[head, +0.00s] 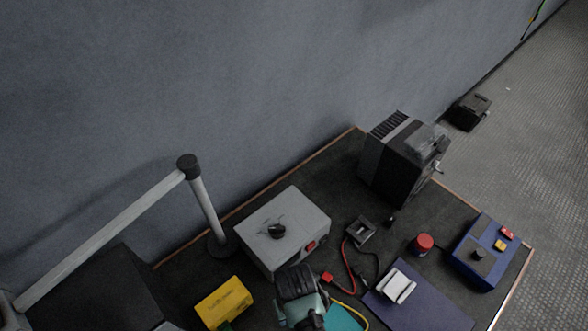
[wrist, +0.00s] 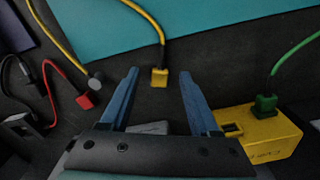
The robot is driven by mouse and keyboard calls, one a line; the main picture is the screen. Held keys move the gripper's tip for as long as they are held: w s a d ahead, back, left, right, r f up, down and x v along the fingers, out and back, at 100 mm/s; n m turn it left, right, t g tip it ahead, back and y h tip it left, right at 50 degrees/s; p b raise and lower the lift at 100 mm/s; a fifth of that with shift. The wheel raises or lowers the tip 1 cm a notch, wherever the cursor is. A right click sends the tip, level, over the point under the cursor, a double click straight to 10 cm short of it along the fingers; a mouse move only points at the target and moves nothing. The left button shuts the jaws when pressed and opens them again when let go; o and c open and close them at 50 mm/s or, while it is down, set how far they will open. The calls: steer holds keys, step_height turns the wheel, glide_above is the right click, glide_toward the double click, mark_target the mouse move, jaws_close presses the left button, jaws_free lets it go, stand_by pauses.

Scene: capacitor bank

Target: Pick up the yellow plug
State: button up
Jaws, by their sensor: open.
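The yellow plug (wrist: 159,77) is a small block on the dark bench top in the wrist view, with a yellow cable (wrist: 150,22) running up from it. My gripper (wrist: 159,73) is open, with one blue finger to the left of the plug and one to the right. Gaps show on both sides, and neither finger appears to touch it. In the head view my gripper (head: 301,301) is over the front of the bench and its fingertips are hard to make out. The plug is hidden there; part of a yellow cable (head: 347,303) shows.
A yellow box (wrist: 270,137) with a green plug (wrist: 265,104) stands close to the right finger. A red plug (wrist: 85,101) lies left of the left finger. A teal sheet (wrist: 215,30) lies beyond the plug. A grey box (head: 285,222) stands behind my gripper.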

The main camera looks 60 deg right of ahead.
steer(key=shift+f, duration=0.5)
jaws_close()
steer(key=shift+r, duration=0.15)
step_height(320, 180, up, 10)
steer(key=p, duration=0.1)
stand_by(0.3)
